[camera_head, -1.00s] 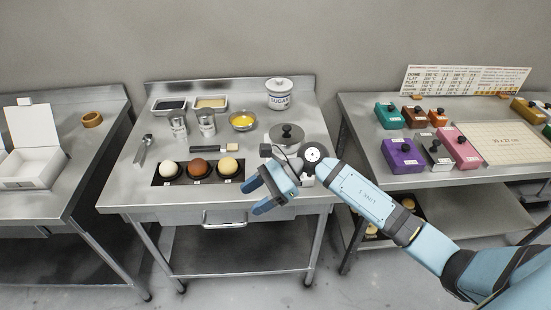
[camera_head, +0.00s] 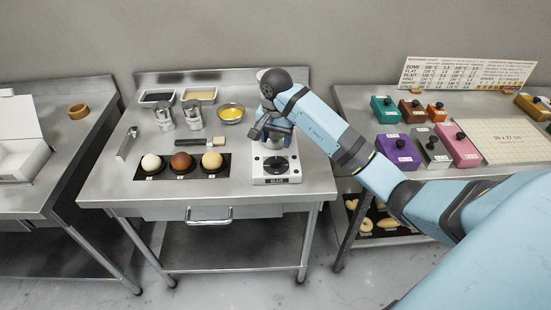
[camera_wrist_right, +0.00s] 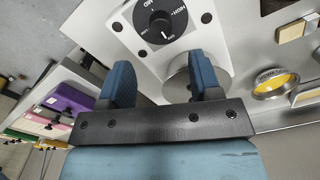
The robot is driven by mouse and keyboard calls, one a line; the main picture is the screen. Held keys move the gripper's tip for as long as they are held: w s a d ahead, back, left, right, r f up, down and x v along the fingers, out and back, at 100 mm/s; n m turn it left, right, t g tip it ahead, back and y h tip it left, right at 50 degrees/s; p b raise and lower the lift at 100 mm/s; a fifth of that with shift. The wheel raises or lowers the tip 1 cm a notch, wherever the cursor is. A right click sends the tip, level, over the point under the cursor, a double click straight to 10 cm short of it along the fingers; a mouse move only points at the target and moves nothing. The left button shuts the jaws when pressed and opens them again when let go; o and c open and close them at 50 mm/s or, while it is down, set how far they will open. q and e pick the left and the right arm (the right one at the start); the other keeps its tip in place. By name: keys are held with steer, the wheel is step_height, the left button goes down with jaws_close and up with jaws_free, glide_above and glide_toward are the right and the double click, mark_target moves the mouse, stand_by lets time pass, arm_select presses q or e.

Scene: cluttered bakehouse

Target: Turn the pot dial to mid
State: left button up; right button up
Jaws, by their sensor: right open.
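The pot's white base unit (camera_head: 272,181) stands at the right front of the middle table. Its round black dial (camera_head: 276,165) faces up, and the dial also shows in the right wrist view (camera_wrist_right: 160,21) with MID, HIGH, LOW and OFF lettering around it. I cannot tell the setting for sure. The metal pot (camera_head: 278,143) behind the dial is mostly hidden by my right gripper (camera_head: 271,133). That gripper is open and empty, above the pot area and behind the dial. In the wrist view its two fingers (camera_wrist_right: 163,78) are apart, clear of the dial. My left gripper is out of view.
A dark tray (camera_head: 141,178) with several domes lies left of the base unit, with a brush (camera_head: 200,142) behind it. A bowl of yellow liquid (camera_head: 231,112) and metal shakers (camera_head: 192,115) stand farther back. The right table holds coloured boxes (camera_head: 397,150).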

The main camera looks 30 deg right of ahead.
mark_target(276, 160)
step_height(276, 160, down, 8)
steer(key=shift+f+p, duration=0.1)
steer(key=shift+p, duration=0.4)
steer(key=shift+c, duration=0.2)
steer(key=c, duration=0.9)
